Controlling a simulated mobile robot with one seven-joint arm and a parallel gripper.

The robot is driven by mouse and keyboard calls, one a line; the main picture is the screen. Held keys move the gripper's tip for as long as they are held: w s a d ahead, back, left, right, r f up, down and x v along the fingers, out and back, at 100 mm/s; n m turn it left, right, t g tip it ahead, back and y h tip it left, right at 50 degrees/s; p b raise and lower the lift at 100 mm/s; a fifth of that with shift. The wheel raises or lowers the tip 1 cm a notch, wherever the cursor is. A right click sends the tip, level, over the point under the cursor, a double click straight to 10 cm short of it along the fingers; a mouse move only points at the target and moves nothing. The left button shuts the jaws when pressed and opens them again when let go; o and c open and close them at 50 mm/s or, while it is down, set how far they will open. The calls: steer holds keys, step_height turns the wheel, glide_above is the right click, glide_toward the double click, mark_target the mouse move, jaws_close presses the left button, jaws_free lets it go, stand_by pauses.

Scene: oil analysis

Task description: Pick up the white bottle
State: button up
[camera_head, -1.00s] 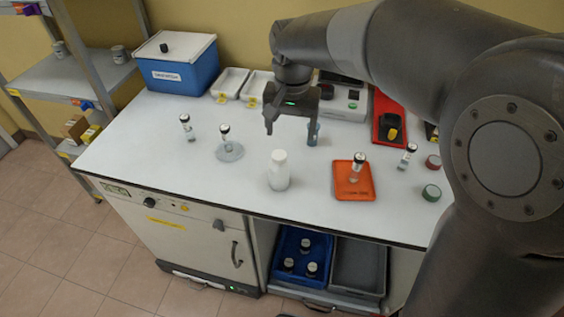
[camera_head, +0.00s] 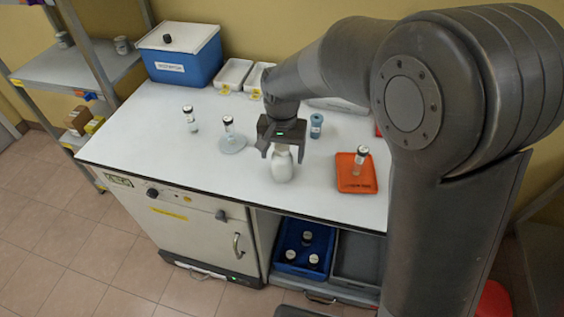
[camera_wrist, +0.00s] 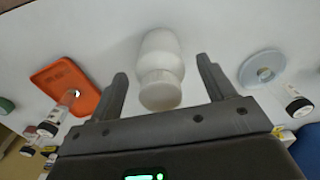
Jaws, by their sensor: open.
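The white bottle (camera_head: 282,168) stands upright on the white table in the head view, partly hidden at its top by my gripper (camera_head: 281,152). In the wrist view the white bottle (camera_wrist: 161,68) shows with its cap end toward me, between the two fingers of my gripper (camera_wrist: 162,80). The gripper is open, with a finger on each side of the bottle's neck and gaps visible on both sides.
An orange tray (camera_head: 368,184) with a vial lies right of the bottle. The table's front edge (camera_head: 230,198) is near; the left front surface is clear.

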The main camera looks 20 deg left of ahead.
steer(key=shift+f, duration=0.5)
steer(key=c, duration=1)
